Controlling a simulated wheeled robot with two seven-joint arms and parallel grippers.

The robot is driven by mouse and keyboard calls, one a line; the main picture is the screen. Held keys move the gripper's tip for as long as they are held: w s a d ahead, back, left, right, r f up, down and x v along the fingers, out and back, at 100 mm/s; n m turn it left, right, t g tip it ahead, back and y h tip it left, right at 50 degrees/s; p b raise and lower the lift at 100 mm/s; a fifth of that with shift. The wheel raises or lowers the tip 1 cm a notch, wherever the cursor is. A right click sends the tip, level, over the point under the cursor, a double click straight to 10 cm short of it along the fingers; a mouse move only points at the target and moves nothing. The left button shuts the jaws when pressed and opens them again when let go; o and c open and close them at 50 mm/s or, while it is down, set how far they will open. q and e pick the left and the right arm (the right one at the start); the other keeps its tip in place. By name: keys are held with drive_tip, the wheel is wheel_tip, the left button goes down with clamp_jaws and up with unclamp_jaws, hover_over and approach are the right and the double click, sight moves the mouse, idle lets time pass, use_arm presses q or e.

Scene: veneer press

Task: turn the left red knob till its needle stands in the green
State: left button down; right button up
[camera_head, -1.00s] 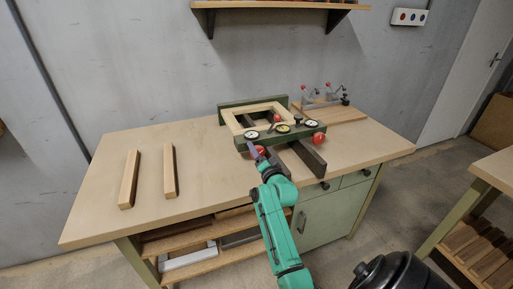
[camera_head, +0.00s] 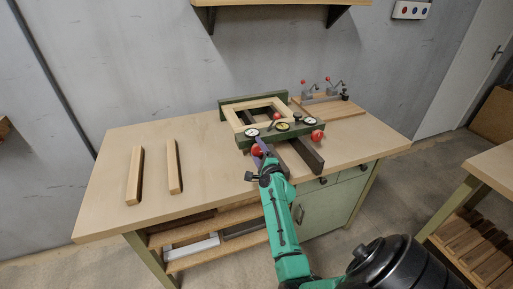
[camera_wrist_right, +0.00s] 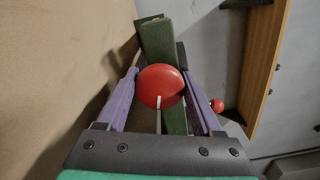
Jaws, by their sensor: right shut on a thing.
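The green press (camera_head: 270,137) stands on the workbench with a pale wooden frame (camera_head: 265,112) in it. The needles are too small to read. The left red knob (camera_head: 256,149) is below the left dial. My right gripper (camera_head: 262,146) is shut on this knob. In the right wrist view the knob (camera_wrist_right: 160,82) sits between the two purple fingers, its white mark pointing down. My left gripper is out of view.
A second red knob (camera_head: 317,136) is at the right end of the bar. Two wooden strips (camera_head: 134,176) lie on the left of the workbench (camera_head: 212,178). Toggle clamps (camera_head: 322,93) stand on a board at the back right. The bench between strips and press is clear.

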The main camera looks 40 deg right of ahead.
drive_tip(key=m, duration=0.1)
drive_tip(key=m+p, duration=0.1)
drive_tip(key=m, duration=0.1)
drive_tip(key=shift+s+f, duration=0.15)
drive_tip(key=shift+f, duration=0.15)
drive_tip(key=shift+f+m, duration=0.1)
drive_tip(key=shift+m, duration=0.6)
drive_tip(key=o, duration=1.4)
drive_tip(key=shift+s, duration=0.1)
drive_tip(key=shift+c, duration=0.2)
drive_tip(key=shift+d+r, duration=0.1)
drive_tip(key=shift+r, duration=0.1)
